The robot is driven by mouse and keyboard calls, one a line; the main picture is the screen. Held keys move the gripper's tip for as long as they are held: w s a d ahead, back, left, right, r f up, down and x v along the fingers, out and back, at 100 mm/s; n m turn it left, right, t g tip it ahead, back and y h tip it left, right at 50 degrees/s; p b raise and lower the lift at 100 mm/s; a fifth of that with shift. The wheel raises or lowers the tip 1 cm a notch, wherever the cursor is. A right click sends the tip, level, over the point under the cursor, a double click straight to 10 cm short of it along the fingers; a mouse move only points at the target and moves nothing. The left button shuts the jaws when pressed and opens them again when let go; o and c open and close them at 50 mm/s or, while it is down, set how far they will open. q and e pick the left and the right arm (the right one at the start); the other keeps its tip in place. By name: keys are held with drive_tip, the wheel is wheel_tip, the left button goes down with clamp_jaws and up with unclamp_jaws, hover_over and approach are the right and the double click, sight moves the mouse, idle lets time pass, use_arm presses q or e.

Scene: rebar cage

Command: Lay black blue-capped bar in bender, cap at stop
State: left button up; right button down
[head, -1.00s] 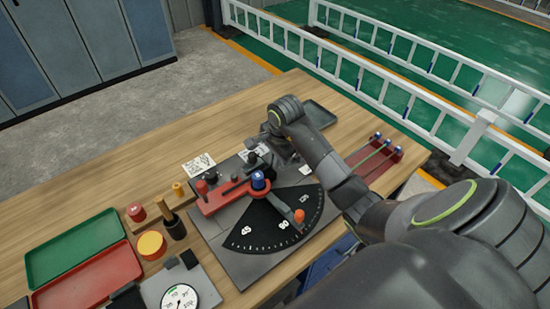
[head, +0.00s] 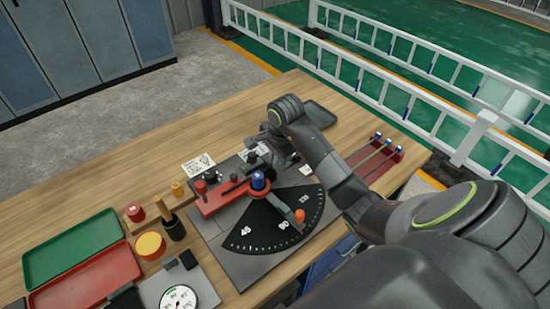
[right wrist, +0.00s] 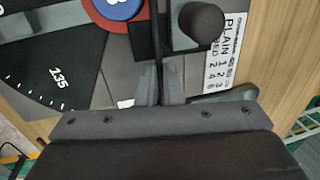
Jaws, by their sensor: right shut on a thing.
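My right gripper (right wrist: 160,85) is shut on the thin black bar (right wrist: 155,40) in the right wrist view. The bar runs up the picture from between the fingers, past the bender's blue-topped pin (right wrist: 120,8) and a round dark knob (right wrist: 201,22). In the head view the bender (head: 222,197) has a red arm, the blue-topped pin (head: 258,181) and a black angle dial (head: 270,228). My right gripper is at its far right end, mostly behind my wrist. The bar's blue cap cannot be made out, nor whether the bar touches the bender. My left gripper is not in view.
Green (head: 70,248) and red (head: 45,298) trays, a yellow-topped cylinder (head: 150,244) and a gauge (head: 179,298) are at the left. A dark tray (head: 320,114) lies behind my wrist.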

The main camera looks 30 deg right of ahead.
drive_tip(key=shift+d, duration=0.5)
drive_tip(key=c, duration=1.5)
unclamp_jaws()
drive_tip(key=shift+r, duration=0.2)
wheel_tip(320, 180, up, 2)
drive_tip(key=shift+s+r+b, duration=0.15)
drive_tip(key=shift+r+b, duration=0.05)
drive_tip(key=shift+b, duration=0.35)
wheel_tip(320, 180, up, 14)
drive_tip(key=s+p, duration=0.3)
drive_tip(key=p, duration=0.9)
drive_tip(key=shift+d+r+p, duration=0.15)
drive_tip(key=shift+p, duration=0.25)
